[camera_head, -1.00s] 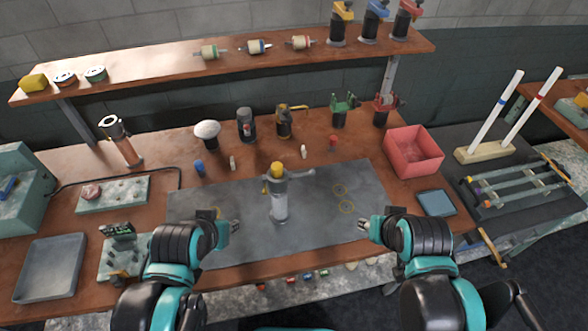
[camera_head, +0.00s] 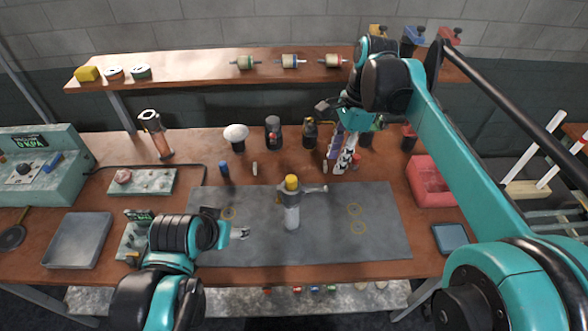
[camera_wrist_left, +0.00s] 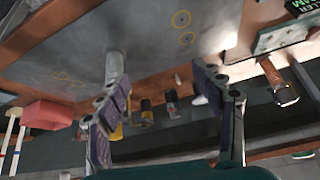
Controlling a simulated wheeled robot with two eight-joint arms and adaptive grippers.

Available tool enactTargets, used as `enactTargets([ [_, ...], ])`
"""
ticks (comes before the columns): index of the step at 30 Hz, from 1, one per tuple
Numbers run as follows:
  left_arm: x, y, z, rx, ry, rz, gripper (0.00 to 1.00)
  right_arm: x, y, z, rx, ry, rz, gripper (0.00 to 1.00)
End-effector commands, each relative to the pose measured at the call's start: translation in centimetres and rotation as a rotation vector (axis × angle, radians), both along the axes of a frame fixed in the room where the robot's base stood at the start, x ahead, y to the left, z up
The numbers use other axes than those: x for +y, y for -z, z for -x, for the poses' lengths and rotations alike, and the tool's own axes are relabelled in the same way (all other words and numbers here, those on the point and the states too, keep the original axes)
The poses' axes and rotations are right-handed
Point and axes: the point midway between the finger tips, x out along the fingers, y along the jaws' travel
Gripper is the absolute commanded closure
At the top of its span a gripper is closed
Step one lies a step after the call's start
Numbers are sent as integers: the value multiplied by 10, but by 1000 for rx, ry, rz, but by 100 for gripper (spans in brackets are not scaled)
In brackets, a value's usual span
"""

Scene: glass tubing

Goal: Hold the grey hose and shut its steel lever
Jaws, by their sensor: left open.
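The grey upright piece (camera_head: 291,218) with a yellow cap, which I take for the hose, stands in the middle of the dark mat. Its steel lever (camera_head: 315,189) sticks out sideways to the right near the top. In the left wrist view the grey piece (camera_wrist_left: 115,66) shows upside down, partly hidden behind one finger. My left gripper (camera_head: 240,233) is open and empty, left of the piece and apart from it. Its spread fingers also show in the wrist view (camera_wrist_left: 165,98). My right gripper (camera_head: 342,148) is raised at the back, pointing down, away from the piece; its finger gap is unclear.
The mat (camera_head: 370,235) is mostly clear around the piece. A red bin (camera_head: 428,185) stands at right, a grey tray (camera_head: 77,240) at left. Several small tools line the back. A wooden shelf (camera_head: 200,68) runs behind, and my right arm crosses in front of its right end.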

Motion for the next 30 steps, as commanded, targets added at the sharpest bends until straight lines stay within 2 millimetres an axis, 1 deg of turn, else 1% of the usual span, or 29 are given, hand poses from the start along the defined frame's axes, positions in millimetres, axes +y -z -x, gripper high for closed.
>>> enactTargets([
  [4,-16,-11,-25,82,223,-58,33,0,0,0,-1,-1,0,66],
  [10,-43,-18,-62,175,607,-116,33,0,0,0,-2,-2,0,66],
  [15,-66,-16,-94,205,951,-131,33,0,0,0,-2,-2,0,66],
  [18,-78,-12,-110,202,1134,-130,33,0,0,0,-2,-2,0,66],
  [21,-87,-7,-123,188,1285,-125,33,0,0,0,-3,-1,0,66],
  [25,-95,-3,-132,168,1415,-116,33,0,0,0,-3,-1,0,66],
  [30,-102,5,-137,154,1480,-113,33,0,0,0,-3,-1,0,66],
])
